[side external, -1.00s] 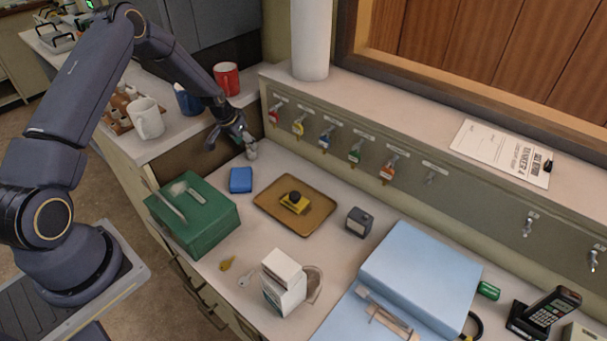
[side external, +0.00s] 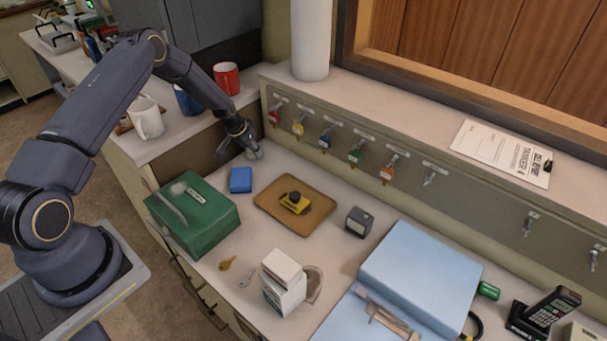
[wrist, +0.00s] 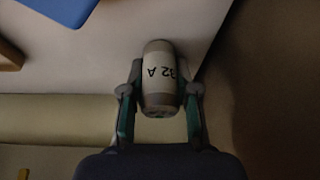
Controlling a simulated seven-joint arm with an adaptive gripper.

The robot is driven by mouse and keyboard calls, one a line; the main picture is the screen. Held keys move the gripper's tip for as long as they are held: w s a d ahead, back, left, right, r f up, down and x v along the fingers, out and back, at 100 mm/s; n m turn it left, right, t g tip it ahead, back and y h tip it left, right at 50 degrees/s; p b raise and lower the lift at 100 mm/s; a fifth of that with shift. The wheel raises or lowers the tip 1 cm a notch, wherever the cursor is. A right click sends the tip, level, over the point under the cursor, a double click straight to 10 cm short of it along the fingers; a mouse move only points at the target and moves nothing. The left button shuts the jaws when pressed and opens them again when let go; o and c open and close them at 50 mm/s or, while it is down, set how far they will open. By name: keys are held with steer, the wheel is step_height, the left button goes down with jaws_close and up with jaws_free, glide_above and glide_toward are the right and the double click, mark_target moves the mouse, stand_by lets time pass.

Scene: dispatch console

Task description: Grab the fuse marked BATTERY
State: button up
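A pale cylindrical fuse with grey end caps (wrist: 160,78) lies on the counter in the wrist view. Its label shows "32 A"; I cannot read the word BATTERY on it. In the side view it is a small pale shape (side external: 254,153) at the counter's far left corner, partly hidden by my gripper (side external: 246,148). My gripper's two fingers (wrist: 160,88) stand on either side of the fuse in the wrist view, with what look like narrow gaps. The fingers appear open around it, not clamped.
A key panel (side external: 340,150) rises close behind the gripper, and a raised side counter (side external: 175,135) with mugs stands to its left. A blue block (side external: 241,180), green box (side external: 205,225) and brown tray (side external: 318,221) are nearby. A white carton (side external: 283,285) stands farther forward.

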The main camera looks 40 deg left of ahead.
jaws_close()
steer(key=shift+r, duration=0.15)
